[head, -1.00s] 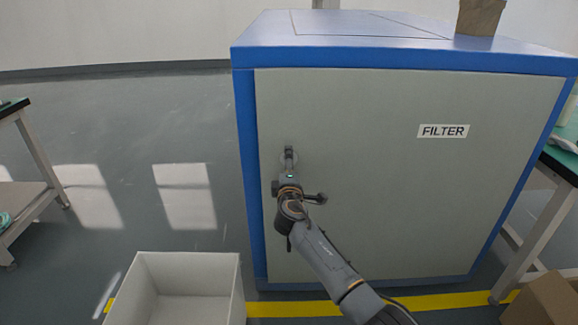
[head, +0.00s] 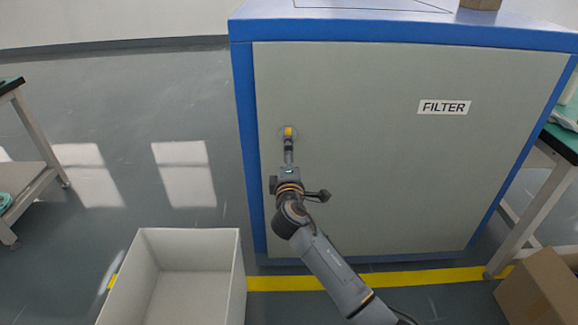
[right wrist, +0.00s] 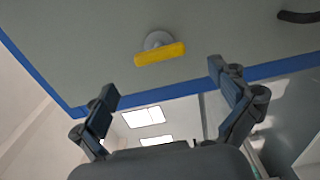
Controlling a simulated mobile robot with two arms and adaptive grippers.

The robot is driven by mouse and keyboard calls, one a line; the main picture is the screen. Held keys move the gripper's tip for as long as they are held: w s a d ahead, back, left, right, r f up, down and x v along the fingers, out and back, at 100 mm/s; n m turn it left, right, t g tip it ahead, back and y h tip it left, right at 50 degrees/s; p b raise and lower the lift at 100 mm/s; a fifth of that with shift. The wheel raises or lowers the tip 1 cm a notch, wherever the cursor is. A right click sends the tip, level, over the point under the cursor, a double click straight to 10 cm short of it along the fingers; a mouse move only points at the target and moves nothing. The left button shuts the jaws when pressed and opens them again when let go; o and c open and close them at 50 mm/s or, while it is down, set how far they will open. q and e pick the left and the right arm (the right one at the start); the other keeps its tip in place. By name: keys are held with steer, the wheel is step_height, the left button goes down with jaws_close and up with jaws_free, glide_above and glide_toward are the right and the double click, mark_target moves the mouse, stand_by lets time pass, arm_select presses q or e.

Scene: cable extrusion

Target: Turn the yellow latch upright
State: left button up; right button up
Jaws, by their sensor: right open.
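The yellow latch (head: 288,132) is on the grey cabinet door (head: 400,180), near its left edge. In the right wrist view the latch (right wrist: 160,54) is a short yellow bar on a round grey base, lying nearly level across that picture. My right gripper (head: 288,152) is just below the latch in the head view and may hide part of it. In the wrist view its two fingers (right wrist: 162,82) are wide apart with nothing between them, and the latch appears beyond the tips. My left gripper is not in view.
A white open bin (head: 240,276) stands on the floor at the lower left. A cardboard box (head: 545,290) is at the lower right. Tables stand at both sides. The cabinet has a blue frame (head: 243,140) and a FILTER label (head: 444,107).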

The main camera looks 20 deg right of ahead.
steer(key=shift+v, duration=2)
